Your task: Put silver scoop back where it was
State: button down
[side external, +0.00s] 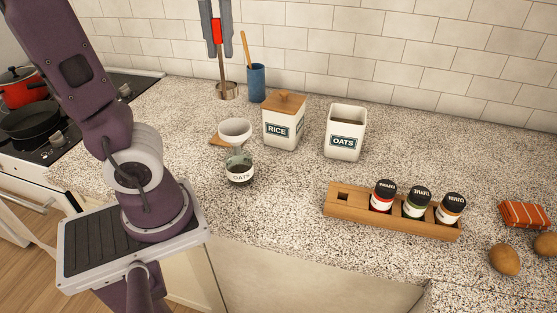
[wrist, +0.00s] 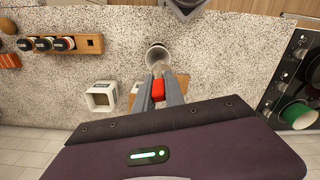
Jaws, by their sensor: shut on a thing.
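My gripper (side external: 217,35) is near the top of the side view, with its grey fingers pointing down. It is shut on the red grip (side external: 216,31) of the silver scoop. The scoop's metal bowl (side external: 228,91) hangs at the lower end of a brownish shaft, near the back wall in the picture. I cannot tell whether the bowl touches the counter. In the wrist view the red grip (wrist: 158,88) is between the fingers, and a round metallic opening (wrist: 157,56) shows just beyond them. An open white OATS canister (side external: 345,133) and a lidded RICE canister (side external: 284,123) stand on the counter.
A blue utensil cup (side external: 256,85) stands near the scoop bowl. A wooden spice rack (side external: 336,201) is at front right. The stove (side external: 68,130) is at left.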

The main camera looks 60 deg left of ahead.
jog(key=w+d+r+m, duration=0.3)
jog(key=w+d, duration=0.6)
jog(key=d, duration=0.2)
notch_tip(320, 180, down, 25)
jog(key=shift+s, duration=0.3)
jog(key=shift+r, duration=0.1)
jog(key=c, duration=1.4)
grip_release()
